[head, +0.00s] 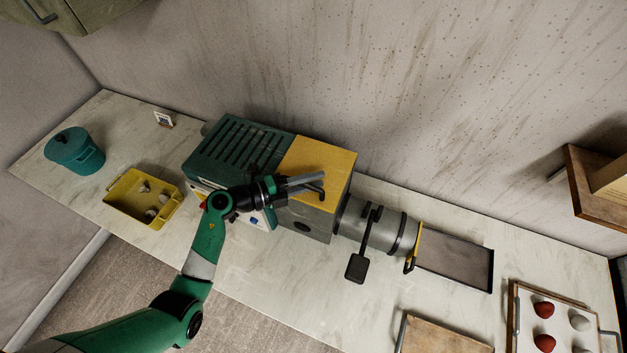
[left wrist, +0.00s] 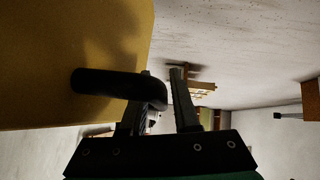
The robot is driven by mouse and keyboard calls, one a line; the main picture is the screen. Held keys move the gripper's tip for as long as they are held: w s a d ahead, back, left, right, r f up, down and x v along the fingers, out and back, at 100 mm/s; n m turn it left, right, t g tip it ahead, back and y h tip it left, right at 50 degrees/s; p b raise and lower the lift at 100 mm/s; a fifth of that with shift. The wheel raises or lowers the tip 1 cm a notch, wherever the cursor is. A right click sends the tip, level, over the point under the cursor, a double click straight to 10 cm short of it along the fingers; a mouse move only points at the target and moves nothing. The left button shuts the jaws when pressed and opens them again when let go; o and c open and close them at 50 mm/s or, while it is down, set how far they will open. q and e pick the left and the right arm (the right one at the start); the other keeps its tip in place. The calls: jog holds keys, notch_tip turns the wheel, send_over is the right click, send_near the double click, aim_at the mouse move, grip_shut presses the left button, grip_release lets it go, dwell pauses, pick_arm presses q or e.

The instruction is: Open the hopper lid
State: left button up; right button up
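The hopper lid (head: 330,165) is a flat yellow panel on top of the green and grey machine (head: 238,142), and it looks closed. It also fills the upper left of the left wrist view (left wrist: 60,35). A black rounded handle (left wrist: 110,84) sticks out from the lid. My left gripper (head: 316,184) is at the lid's front edge, by the handle. In the left wrist view its two fingers (left wrist: 162,72) are apart. The handle's end overlaps the left finger and reaches into the gap; contact is unclear. My right gripper is not in view.
A grey barrel (head: 372,225) with a black lever (head: 357,267) extends right of the machine to a dark tray (head: 455,265). A yellow bin (head: 122,205) with pale lumps and a teal bucket (head: 75,153) stand left. A board with red and pale pieces (head: 560,297) lies at right.

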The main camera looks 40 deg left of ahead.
pick_arm(q)
jog(key=shift+c, duration=0.2)
grip_shut()
jog(key=shift+r, duration=0.1)
dwell(1.2)
